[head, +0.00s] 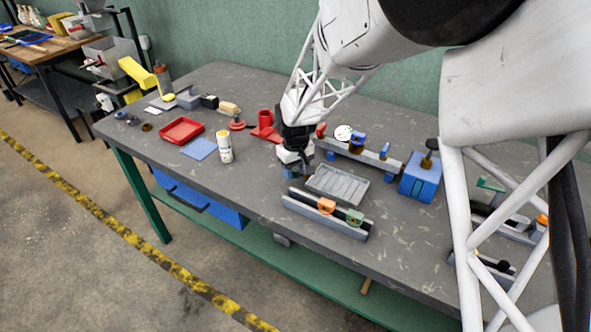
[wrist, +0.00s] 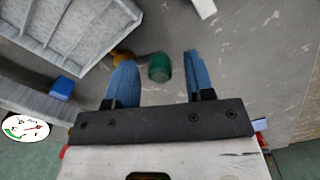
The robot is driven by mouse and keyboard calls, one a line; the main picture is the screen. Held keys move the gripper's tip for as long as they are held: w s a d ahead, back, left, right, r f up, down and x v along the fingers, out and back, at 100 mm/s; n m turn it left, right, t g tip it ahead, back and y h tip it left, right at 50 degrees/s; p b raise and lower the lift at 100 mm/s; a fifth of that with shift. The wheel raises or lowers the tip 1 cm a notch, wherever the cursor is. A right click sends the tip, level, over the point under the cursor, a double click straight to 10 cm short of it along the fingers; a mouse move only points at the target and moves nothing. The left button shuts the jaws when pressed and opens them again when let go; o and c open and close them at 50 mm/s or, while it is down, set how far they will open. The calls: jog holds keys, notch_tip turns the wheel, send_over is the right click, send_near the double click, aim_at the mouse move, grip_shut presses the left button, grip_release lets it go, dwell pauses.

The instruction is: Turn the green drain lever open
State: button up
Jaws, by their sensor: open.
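The green drain lever shows in the wrist view as a short green grip (wrist: 159,67) beside a yellow-brown fitting (wrist: 122,56) at the edge of the grey ribbed tray. In the head view the lever is hidden behind my gripper (head: 292,172). My gripper (wrist: 157,72) is open, with its two blue fingers either side of the green grip. The grip is nearer the left finger, with a wider gap to the right finger. I cannot tell whether the left finger touches it. The fitting is partly covered by the left finger.
The grey tray (head: 338,186) lies right of my gripper. A front rail (head: 300,208) carries orange and green blocks. Behind are a rear rail (head: 335,151), a white gauge (head: 343,132) and a blue box (head: 418,182). A white bottle (head: 225,148) stands left, with bare table between.

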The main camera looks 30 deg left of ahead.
aim_at(298, 171)
jog(key=shift+r, duration=3.85)
jog(key=shift+w+d+r, duration=0.1)
jog(key=shift+d+r, duration=0.15)
jog(key=shift+d, duration=0.15)
jog(key=s+d+r+m, duration=0.15)
jog(key=d+r, duration=0.35)
jog(key=d, duration=0.6)
jog(key=s+d+r+m+t, duration=0.1)
jog(key=d+r+m, duration=0.25)
jog(key=d, duration=0.75)
jog(key=s+d+r+m, duration=0.1)
jog(key=d+r, duration=0.4)
jog(key=d, duration=0.5)
jog(key=s+d+m+t, duration=0.1)
jog(key=s+d+m, duration=0.5)
jog(key=s+d, duration=1.5)
jog(key=shift+s+d+r+m+t, duration=0.2)
jog(key=shift+d+r+m+t, duration=0.15)
jog(key=shift+d, duration=0.45)
